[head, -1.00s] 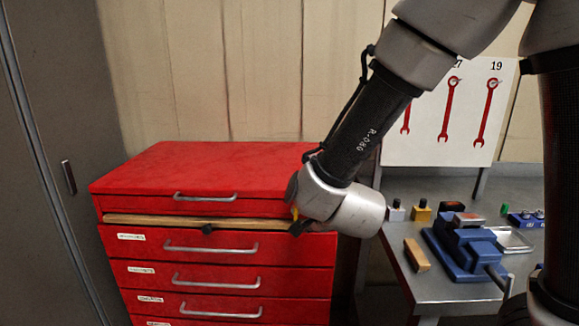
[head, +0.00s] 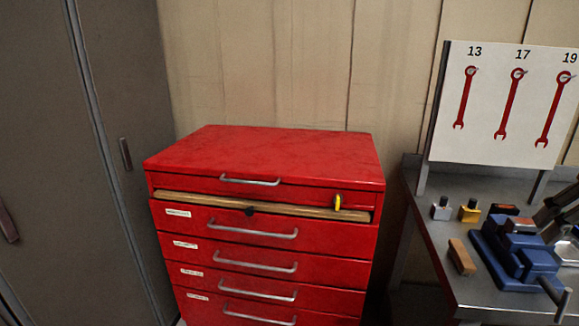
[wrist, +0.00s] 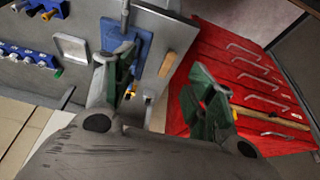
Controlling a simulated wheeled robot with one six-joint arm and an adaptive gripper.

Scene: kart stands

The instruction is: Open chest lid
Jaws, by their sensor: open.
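The red tool chest stands left of centre in the head view, its lid (head: 265,150) flat and closed. A metal handle (head: 250,181) is on the lid's front, and a yellow latch or key (head: 338,201) hangs upright at the front right, beside a wooden strip (head: 290,208). In the wrist view the chest's red front (wrist: 225,60) is tilted at the right, with its handles and wooden strip (wrist: 270,118). My gripper (wrist: 163,78) is open and empty, its green fingers apart, with the bench beyond them.
A grey bench (head: 425,215) to the right holds a blue vise (head: 520,250), a wooden block (head: 461,256) and small bottles. A wrench board (head: 500,105) stands behind it. A grey cabinet (head: 110,120) stands left of the chest. A gap separates chest and bench.

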